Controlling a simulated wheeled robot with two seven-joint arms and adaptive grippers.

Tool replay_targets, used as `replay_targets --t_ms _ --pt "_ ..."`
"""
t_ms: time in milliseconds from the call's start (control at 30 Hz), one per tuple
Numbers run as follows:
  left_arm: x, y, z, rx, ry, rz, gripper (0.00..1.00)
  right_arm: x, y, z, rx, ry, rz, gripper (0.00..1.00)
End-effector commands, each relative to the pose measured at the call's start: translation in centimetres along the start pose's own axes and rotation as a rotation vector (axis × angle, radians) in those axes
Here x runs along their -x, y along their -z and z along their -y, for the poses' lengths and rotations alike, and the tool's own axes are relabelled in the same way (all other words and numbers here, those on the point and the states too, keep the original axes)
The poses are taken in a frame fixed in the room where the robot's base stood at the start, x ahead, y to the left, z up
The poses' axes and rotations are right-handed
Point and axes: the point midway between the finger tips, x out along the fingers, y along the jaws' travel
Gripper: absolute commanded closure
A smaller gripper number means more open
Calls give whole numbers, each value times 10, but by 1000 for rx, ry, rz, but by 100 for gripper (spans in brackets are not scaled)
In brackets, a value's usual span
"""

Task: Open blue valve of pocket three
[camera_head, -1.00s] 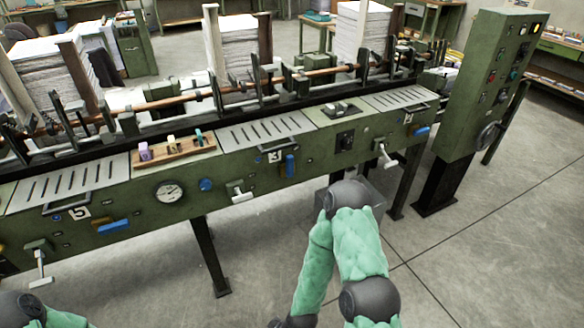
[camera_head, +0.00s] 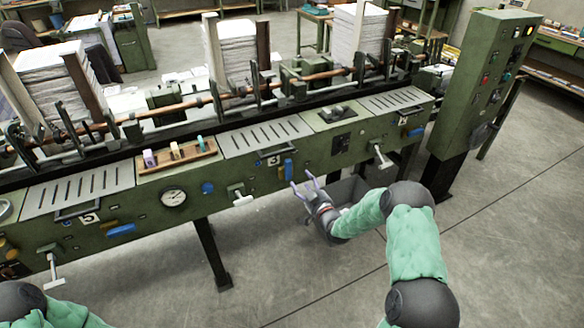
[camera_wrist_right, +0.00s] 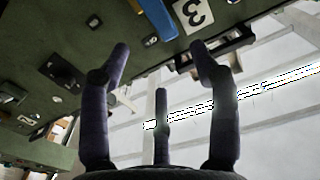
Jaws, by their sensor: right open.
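The blue valve of pocket three (camera_head: 288,168) is a small blue handle on the green machine's front panel, standing upright beside the "3" label (camera_head: 275,161). In the right wrist view the blue valve (camera_wrist_right: 157,17) is at the top edge, partly cut off, next to the "3" label (camera_wrist_right: 192,12). My right gripper (camera_head: 304,182) is open and empty, just below and right of the valve, its fingers pointing toward the panel. In the wrist view its spread fingers (camera_wrist_right: 160,58) show nothing between them. My left arm shows at the lower left; its gripper is out of view.
White-handled levers (camera_head: 241,198) and (camera_head: 380,158) stick out from the panel on both sides. A pressure gauge (camera_head: 173,195) and a blue knob (camera_head: 207,188) are to the left. The floor in front is open.

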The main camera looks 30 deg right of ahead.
Motion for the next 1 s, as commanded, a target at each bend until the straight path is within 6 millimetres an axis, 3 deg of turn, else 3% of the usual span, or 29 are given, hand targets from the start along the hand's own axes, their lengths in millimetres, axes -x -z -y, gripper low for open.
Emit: replay_targets --t_ms 500,700,1000 --pt "-25 1 9 0 0 0 60 -83 -3 1 -2 0 0 38" --pt "-28 1 10 0 0 0 60 -96 -1 1 -2 0 1 38" --pt "-27 1 10 0 0 0 60 -98 -1 1 -3 0 2 38"
